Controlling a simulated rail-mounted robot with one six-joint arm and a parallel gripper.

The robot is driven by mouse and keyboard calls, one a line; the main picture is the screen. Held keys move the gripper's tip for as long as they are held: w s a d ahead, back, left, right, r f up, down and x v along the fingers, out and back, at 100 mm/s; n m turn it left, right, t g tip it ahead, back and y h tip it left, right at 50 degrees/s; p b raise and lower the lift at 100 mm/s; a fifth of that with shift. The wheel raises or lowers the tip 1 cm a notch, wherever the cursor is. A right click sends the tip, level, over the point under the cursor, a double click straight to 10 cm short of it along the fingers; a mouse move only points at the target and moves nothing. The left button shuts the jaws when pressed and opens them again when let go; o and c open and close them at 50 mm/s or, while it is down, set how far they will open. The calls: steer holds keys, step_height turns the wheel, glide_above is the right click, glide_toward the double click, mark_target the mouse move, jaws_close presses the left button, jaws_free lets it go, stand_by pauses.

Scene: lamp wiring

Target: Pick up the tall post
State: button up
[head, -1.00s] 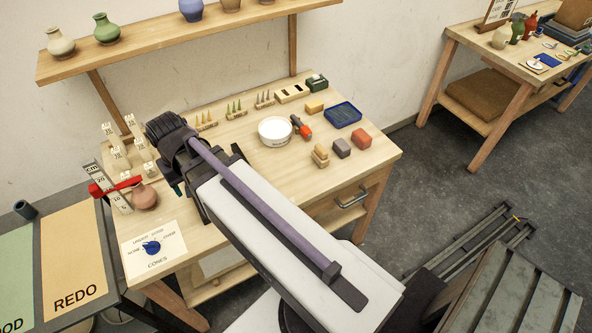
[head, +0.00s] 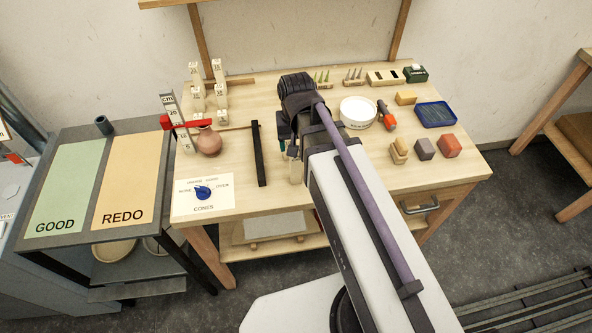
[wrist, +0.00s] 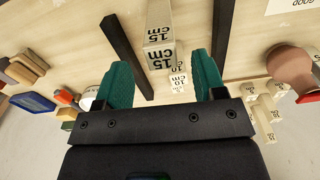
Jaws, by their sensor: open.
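The tall post (wrist: 160,38) is a pale wooden block marked 15 cm in the wrist view. It lies in line with the gap between the fingers of my gripper (wrist: 163,75), near the fingertips. I cannot tell whether it is inside the jaws. My gripper is open, with teal fingers and nothing held. A smaller post marked 10 cm (wrist: 177,82) shows beyond, between the fingers. In the head view my gripper (head: 287,145) hangs over the middle of the bench, and a pale post (head: 296,172) is partly hidden by my arm.
A black bar (head: 259,153) lies left of my gripper; another dark bar (wrist: 126,42) shows in the wrist view. A clay vase (head: 208,141), a height gauge with a red arm (head: 184,122) and several marked posts (head: 198,95) stand left. A white bowl (head: 358,112) stands right.

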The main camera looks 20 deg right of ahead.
mark_target(296, 166)
step_height(296, 166, down, 4)
steer(key=b, duration=0.2)
steer(key=shift+a+b, duration=0.1)
steer(key=shift+b, duration=0.2)
steer(key=shift+r, duration=0.2)
steer(key=shift+c, duration=0.2)
jaws_close()
